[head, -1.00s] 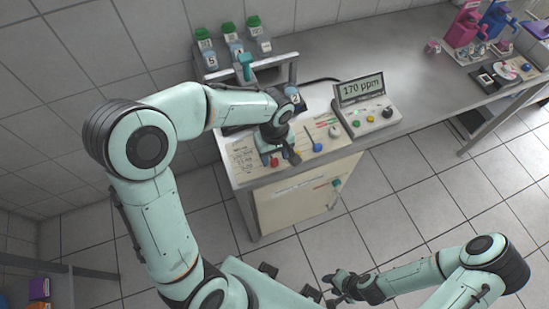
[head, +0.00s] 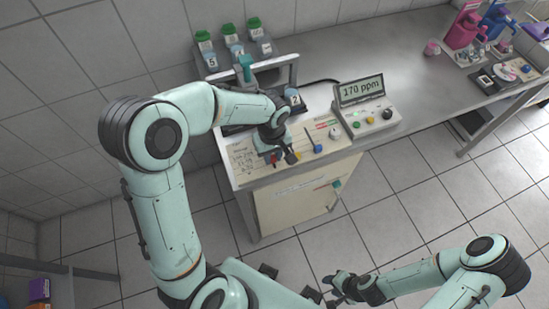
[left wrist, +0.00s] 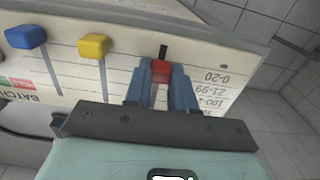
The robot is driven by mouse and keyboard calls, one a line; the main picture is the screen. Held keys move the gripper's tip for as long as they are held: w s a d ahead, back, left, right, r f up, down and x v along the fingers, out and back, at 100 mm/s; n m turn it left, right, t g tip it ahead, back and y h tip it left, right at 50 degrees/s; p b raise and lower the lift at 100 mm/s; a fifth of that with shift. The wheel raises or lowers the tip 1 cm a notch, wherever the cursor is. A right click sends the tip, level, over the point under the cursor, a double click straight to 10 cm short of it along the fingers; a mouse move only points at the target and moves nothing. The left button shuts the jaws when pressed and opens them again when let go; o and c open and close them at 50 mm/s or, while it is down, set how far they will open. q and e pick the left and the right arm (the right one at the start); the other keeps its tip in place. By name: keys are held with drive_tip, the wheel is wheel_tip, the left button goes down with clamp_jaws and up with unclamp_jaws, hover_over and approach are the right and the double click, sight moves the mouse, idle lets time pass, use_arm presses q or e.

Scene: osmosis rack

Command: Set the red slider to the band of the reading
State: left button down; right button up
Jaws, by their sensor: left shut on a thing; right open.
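The display (head: 361,90) reads 170 ppm in the head view. My left gripper (head: 283,158) is over the slider panel (head: 249,172) at the bench's left end. In the left wrist view its blue-grey fingers are shut on the red slider (left wrist: 161,71), one on each side. A dark slot shows beyond the slider. The printed bands (left wrist: 212,88) beside it appear upside down: 0-20, 21-99 and a partly hidden one starting with 100. I cannot tell which band the slider is level with. My right gripper (head: 335,287) is open and empty, low in the head view, away from the bench.
A yellow slider (left wrist: 94,45) and a blue slider (left wrist: 26,36) stand beside the red one. A rack with green-capped bottles (head: 204,37) stands behind the panel. A white knob (head: 335,132) is on the panel's right part. Bare bench (head: 410,75) lies right of the display.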

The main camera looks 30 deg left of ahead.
use_arm(q)
drive_tip(key=shift+w+a, duration=0.6)
drive_tip(key=c, duration=0.9)
unclamp_jaws()
drive_tip(key=shift+s, duration=0.1)
use_arm(e)
drive_tip(key=shift+w+r, duration=0.15)
drive_tip(key=shift+w, duration=0.05)
use_arm(q)
wheel_tip(320, 180, up, 14)
drive_tip(key=shift+f+p, duration=0.25)
drive_tip(key=shift+p, duration=0.3)
use_arm(e)
drive_tip(key=shift+w+r, duration=0.55)
drive_tip(key=shift+r, duration=0.15)
